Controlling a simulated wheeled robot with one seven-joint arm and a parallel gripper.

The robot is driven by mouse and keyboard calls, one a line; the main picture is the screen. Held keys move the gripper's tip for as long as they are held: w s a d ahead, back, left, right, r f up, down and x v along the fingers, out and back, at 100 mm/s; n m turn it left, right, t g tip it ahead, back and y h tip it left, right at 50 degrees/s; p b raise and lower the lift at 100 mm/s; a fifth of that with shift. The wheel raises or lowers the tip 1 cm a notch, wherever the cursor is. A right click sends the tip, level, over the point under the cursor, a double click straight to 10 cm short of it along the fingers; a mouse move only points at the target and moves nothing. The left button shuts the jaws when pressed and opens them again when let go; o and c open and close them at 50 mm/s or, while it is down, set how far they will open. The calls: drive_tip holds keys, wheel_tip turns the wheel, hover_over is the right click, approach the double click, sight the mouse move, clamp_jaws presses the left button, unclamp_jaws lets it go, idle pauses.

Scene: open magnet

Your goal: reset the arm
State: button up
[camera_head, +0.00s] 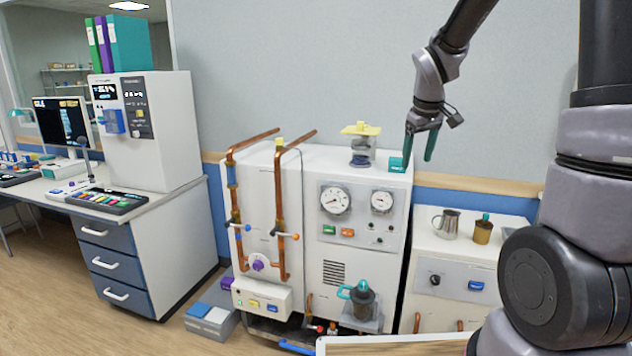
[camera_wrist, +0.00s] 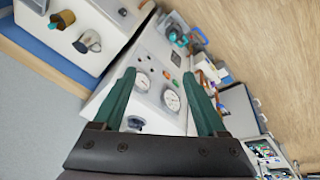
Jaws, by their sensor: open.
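My arm reaches in from the upper right in the head view. My gripper (camera_head: 419,158) points down near the right end of the top of a white machine cabinet (camera_head: 325,270). Its two green fingers are spread apart. In the wrist view my gripper (camera_wrist: 165,95) shows both fingers apart, with nothing between them but the cabinet's front and gauges beyond. One finger overlaps a small green block-like shape (camera_head: 397,164) on the cabinet top in the head view; I cannot tell whether they touch.
Copper pipes (camera_head: 280,210) run up the cabinet's left part. A yellow-topped device (camera_head: 361,145) stands on top, left of my gripper. A metal mug (camera_head: 447,224) and a brown cup (camera_head: 483,231) stand on a lower cabinet at right. A desk (camera_head: 150,215) stands at left.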

drive_tip(key=s+r+m+t+y, duration=0.1)
drive_tip(key=s+r+m, duration=0.3)
drive_tip(key=s, duration=0.7)
drive_tip(key=s+r+m+t+y, duration=0.1)
drive_tip(key=s+r+m, duration=0.3)
drive_tip(key=s+r, duration=0.4)
drive_tip(key=s+a+t, duration=0.1)
drive_tip(key=s, duration=0.2)
drive_tip(key=shift+s+r+m, duration=0.3)
drive_tip(key=shift+r, duration=0.1)
